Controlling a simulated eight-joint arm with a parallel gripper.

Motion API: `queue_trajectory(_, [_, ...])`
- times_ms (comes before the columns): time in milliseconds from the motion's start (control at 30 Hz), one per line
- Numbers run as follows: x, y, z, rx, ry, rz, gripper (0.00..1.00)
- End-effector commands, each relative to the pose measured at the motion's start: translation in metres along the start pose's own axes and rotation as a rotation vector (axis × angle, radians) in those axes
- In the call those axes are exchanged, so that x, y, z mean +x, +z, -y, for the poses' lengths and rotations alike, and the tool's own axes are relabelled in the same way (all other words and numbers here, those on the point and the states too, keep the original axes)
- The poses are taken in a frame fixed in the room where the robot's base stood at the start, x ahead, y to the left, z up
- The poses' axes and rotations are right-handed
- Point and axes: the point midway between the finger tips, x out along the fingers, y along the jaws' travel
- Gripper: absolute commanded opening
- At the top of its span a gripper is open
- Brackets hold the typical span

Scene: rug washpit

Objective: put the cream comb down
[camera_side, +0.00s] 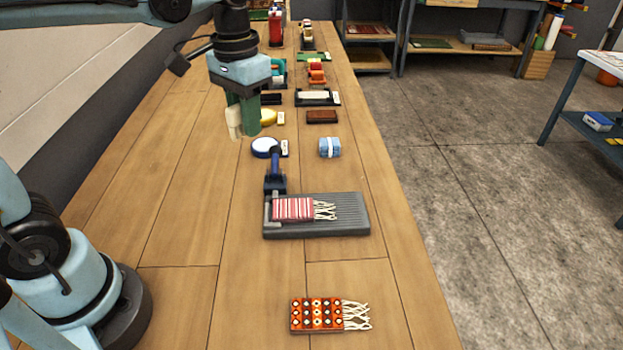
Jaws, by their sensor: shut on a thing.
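My gripper (242,118) points down over the left part of the wooden bench, with green fingers. It is shut on the cream comb (233,124), a pale upright piece at the left of the fingers. Part of the comb is hidden by the fingers. Its lower end is at or just above the bench top; I cannot tell whether it touches.
A yellow item (268,117) stands close right of my gripper. A white round dish (263,146), a blue bundle (330,147) and a brown block (322,117) are nearby. A grey ribbed board (350,222) holds a striped rug piece. Bench left of the gripper is bare.

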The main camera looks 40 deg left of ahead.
Motion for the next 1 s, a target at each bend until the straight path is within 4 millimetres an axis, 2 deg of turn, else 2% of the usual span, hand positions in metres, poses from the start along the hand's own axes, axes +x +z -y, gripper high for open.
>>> queue_trajectory(333, [0.000, 0.000, 0.000, 0.010, 0.000, 0.000, 0.00])
queue_trajectory(467, [0.001, -0.008, -0.006, 0.049, 0.000, 0.000, 0.00])
queue_trajectory(667, [0.010, -0.044, -0.036, 0.235, 0.000, 0.000, 0.00])
queue_trajectory(800, [0.023, -0.072, -0.068, 0.406, 0.000, 0.000, 0.00])
queue_trajectory(1000, [0.046, -0.102, -0.113, 0.623, 0.000, 0.000, 0.00])
